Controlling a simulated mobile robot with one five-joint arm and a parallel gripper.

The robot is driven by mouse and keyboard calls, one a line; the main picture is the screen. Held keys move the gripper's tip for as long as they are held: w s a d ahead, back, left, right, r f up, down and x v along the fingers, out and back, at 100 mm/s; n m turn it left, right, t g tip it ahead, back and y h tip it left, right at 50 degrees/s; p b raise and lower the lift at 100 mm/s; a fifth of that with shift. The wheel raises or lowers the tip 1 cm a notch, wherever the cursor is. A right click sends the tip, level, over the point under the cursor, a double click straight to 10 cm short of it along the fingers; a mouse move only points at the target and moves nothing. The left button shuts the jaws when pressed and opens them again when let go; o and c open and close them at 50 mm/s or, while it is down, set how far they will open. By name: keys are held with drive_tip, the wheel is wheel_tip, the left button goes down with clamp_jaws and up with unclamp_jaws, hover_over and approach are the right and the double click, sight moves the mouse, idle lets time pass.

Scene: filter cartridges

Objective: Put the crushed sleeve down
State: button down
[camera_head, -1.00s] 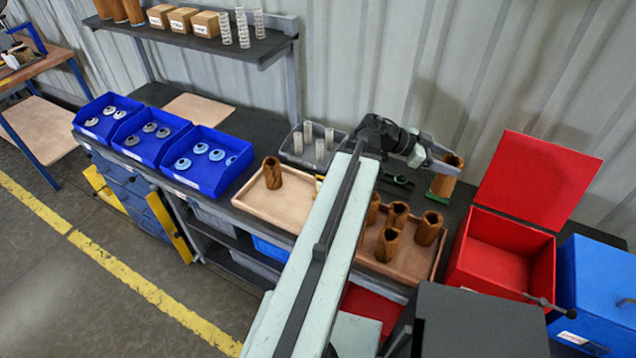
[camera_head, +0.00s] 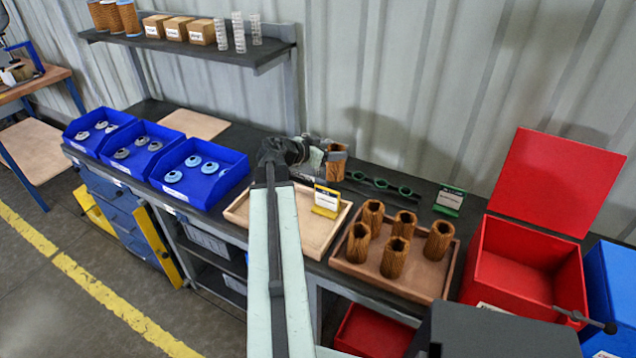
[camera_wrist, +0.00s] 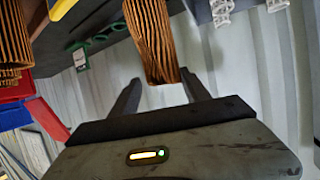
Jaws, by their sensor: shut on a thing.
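My gripper (camera_head: 330,163) is shut on a brown pleated sleeve (camera_head: 338,150) above the back of the bench. In the wrist view the held sleeve (camera_wrist: 150,38) is between the two dark fingers, and its pleats look pinched and bent toward the near end. Several similar sleeves (camera_head: 396,257) stand upright in the right wooden tray (camera_head: 425,287). The left, paler wooden tray (camera_head: 322,247) carries a yellow sign (camera_head: 327,201); my arm hides part of this tray. A red bin (camera_head: 525,275) with its lid open stands at the right.
A green gauge with rings (camera_head: 381,184) lies behind the trays, beside a green sign (camera_head: 449,201). Blue bins of discs (camera_head: 215,187) stand at the left. A blue container (camera_head: 612,275) is beside the red bin.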

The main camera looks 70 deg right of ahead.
sight(329, 171)
wheel_tip(329, 171, down, 9)
drive_tip(key=b, duration=0.7)
drive_tip(key=shift+r, duration=0.4)
drive_tip(key=shift+f, duration=0.1)
drive_tip(key=c, duration=0.9)
unclamp_jaws()
drive_tip(key=shift+f, duration=0.15)
drive_tip(key=shift+c, duration=0.2)
drive_tip(key=o, duration=0.4)
